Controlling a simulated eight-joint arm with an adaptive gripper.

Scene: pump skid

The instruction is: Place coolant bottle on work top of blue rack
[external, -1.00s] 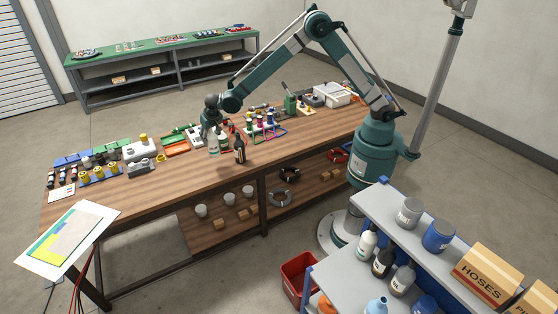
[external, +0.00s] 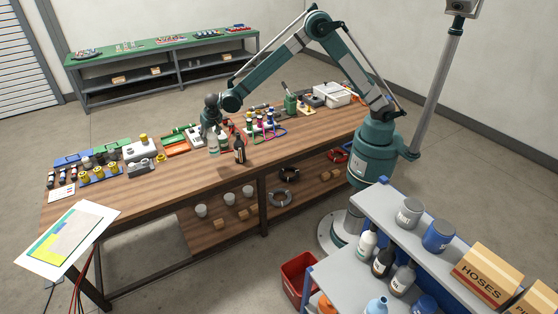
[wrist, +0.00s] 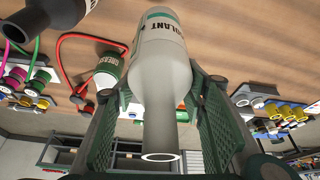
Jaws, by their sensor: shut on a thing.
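The coolant bottle, pale grey-white with a green-and-white label and a narrow neck, fills the middle of the wrist view (wrist: 160,62). My gripper (wrist: 160,95) is shut on it, with a green ribbed finger on each side. In the external view my gripper (external: 211,131) is over the wooden bench, at the pale bottles; the coolant bottle (external: 213,147) appears there below it. I cannot tell whether its base touches the bench. The blue rack (external: 367,196), with grey shelves and blue frame, stands at the lower right, far from my gripper.
A dark bottle (external: 240,151) and another pale bottle (external: 224,143) stand close to the grip. Coloured fittings and cables (external: 265,128) lie just right. The rack holds bottles, cans (external: 438,236) and boxes (external: 486,272). A red bin (external: 298,278) is on the floor beside it. The bench front is clear.

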